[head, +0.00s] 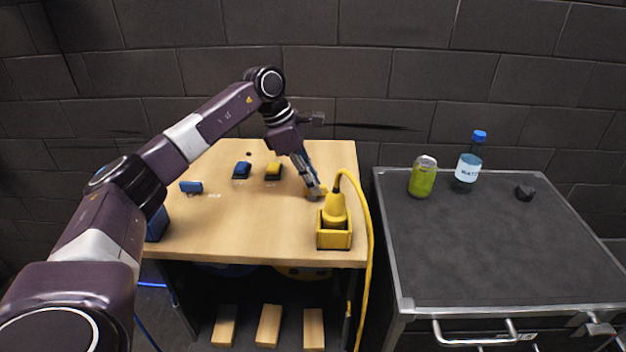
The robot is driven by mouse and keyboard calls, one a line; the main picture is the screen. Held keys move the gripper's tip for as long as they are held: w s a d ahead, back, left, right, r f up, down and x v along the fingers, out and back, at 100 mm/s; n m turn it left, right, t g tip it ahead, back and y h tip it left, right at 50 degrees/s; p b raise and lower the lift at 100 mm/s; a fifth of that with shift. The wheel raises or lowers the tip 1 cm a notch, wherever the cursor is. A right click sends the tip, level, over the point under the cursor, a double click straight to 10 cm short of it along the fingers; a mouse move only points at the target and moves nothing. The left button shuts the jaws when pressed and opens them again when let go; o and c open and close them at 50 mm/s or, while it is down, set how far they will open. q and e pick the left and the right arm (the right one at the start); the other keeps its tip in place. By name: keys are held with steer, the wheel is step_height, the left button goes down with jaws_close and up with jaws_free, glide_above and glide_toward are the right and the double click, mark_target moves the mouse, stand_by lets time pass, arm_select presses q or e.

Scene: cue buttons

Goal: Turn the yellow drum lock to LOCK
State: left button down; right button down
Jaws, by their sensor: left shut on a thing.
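A small yellow-topped block with a dark base (273,171) sits on the wooden table, beside a similar blue one. It looks like the yellow drum lock; its marking is too small to read. A round yellow shape (302,273), perhaps the drum, shows partly under the tabletop. My left gripper (316,192) points down at the table's right side, to the right of and nearer than the yellow-topped block, apart from it. It is shut on a small yellow piece (324,188), mostly hidden by the fingers. My right gripper is not in view.
A yellow tool with a cable (335,212) stands in a yellow holder (334,240) just in front of my left gripper. A blue block (242,170) and another blue piece (191,187) lie left. A can (423,178) and bottle (468,166) stand on the grey cabinet (490,240).

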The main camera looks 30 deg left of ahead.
arm_select(q)
steer(key=shift+w+r, duration=0.1)
stand_by(0.4)
steer(key=c, duration=2)
jaws_free()
steer(key=shift+a, duration=0.1)
steer(key=v, duration=1.2)
